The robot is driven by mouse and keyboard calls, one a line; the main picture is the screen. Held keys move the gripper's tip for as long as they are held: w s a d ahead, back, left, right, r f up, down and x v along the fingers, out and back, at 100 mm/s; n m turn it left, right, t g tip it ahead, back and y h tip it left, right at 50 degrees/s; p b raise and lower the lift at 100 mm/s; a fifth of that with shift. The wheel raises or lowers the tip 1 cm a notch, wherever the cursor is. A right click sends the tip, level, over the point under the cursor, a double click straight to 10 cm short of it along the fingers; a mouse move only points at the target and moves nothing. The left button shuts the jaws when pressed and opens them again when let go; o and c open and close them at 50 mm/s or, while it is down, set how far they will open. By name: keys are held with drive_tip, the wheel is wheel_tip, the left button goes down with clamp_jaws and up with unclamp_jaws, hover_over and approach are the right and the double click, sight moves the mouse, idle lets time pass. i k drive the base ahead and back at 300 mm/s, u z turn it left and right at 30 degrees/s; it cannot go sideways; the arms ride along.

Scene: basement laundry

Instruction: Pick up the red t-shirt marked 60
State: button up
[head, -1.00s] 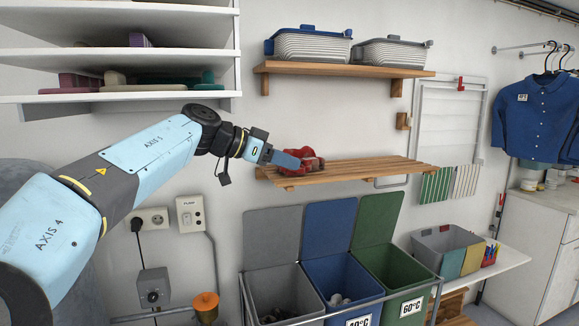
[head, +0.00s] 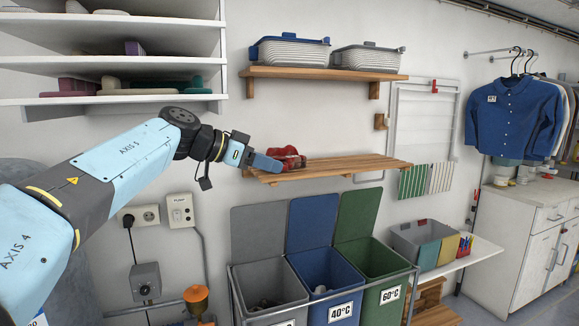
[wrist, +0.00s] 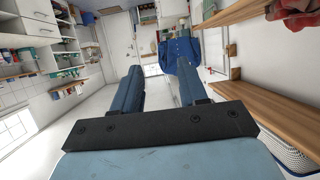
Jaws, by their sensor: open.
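A crumpled red cloth (head: 289,157) lies on the left part of the lower wooden slatted shelf (head: 345,165) in the head view. No 60 mark can be read on it. My gripper (head: 268,163) is at the shelf's left end, and its blue fingers overlap the cloth's left edge in the picture. In the wrist view my gripper (wrist: 160,75) is open, with nothing between its fingers. The red cloth (wrist: 294,10) shows there at the top right corner, to the side of the fingers and partly cut off.
An upper shelf (head: 325,74) carries two baskets above. Grey, blue and green bins (head: 385,298) with raised lids stand below; the green one reads 60°C. A white shelf unit (head: 180,103) is at the left. Shirts (head: 505,115) hang at the right.

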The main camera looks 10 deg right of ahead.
sight(288, 154)
drive_tip(key=z, duration=0.15)
drive_tip(key=k, duration=0.15)
drive_tip(key=u, duration=0.6)
drive_tip(key=i, duration=1.4)
drive_tip(key=z, duration=0.45)
